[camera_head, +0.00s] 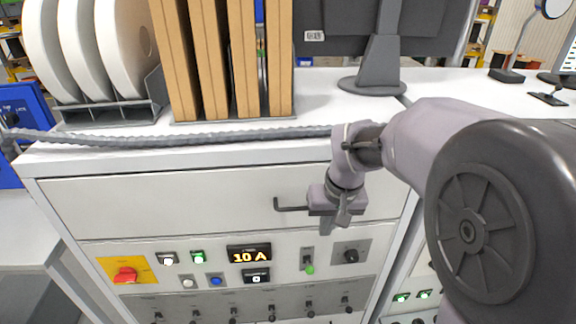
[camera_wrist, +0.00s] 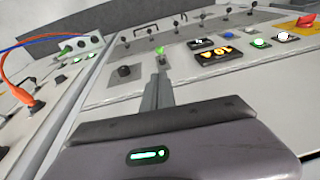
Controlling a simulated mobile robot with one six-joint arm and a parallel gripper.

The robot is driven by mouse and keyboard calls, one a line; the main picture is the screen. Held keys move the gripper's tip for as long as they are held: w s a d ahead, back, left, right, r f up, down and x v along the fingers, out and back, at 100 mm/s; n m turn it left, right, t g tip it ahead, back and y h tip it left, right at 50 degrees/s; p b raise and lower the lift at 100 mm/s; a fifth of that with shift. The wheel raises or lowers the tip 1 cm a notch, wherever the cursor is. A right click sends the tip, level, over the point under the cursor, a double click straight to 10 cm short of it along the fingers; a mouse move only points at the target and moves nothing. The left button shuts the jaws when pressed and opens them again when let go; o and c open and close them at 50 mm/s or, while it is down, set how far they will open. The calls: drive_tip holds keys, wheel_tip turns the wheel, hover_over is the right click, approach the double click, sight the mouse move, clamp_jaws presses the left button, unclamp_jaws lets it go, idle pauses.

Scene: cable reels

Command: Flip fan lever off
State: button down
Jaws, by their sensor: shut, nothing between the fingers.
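A lever with a green knob (camera_head: 310,269) sits on a small grey plate on the cabinet's control panel, right of the orange "10 A" display. Its knob hangs at the plate's lower end in the head view. In the wrist view the green-tipped lever (camera_wrist: 160,52) stands just beyond my fingertips. No label is readable, so I cannot tell whether it is the fan lever. My gripper (camera_head: 342,222) is in front of the drawer, above and right of the lever, apart from it in the head view. Its fingers (camera_wrist: 160,80) are shut and empty.
A dark rotary knob (camera_head: 351,256) is right of the lever. The "10 A" display (camera_head: 249,254), several buttons and a red switch (camera_head: 125,275) lie left. Small toggles line the strip below. A drawer handle (camera_head: 290,208) protrudes beside my gripper.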

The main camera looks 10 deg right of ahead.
sight(312, 267)
drive_tip(key=shift+w+d, duration=0.1)
drive_tip(key=shift+w, duration=0.4)
drive_tip(key=b+x, duration=0.1)
drive_tip(key=x, duration=0.9)
drive_tip(key=b+x, duration=0.1)
drive_tip(key=x, duration=0.9)
drive_tip(key=shift+s, duration=0.25)
drive_tip(key=shift+f+b, duration=0.1)
drive_tip(key=shift+b, duration=0.35)
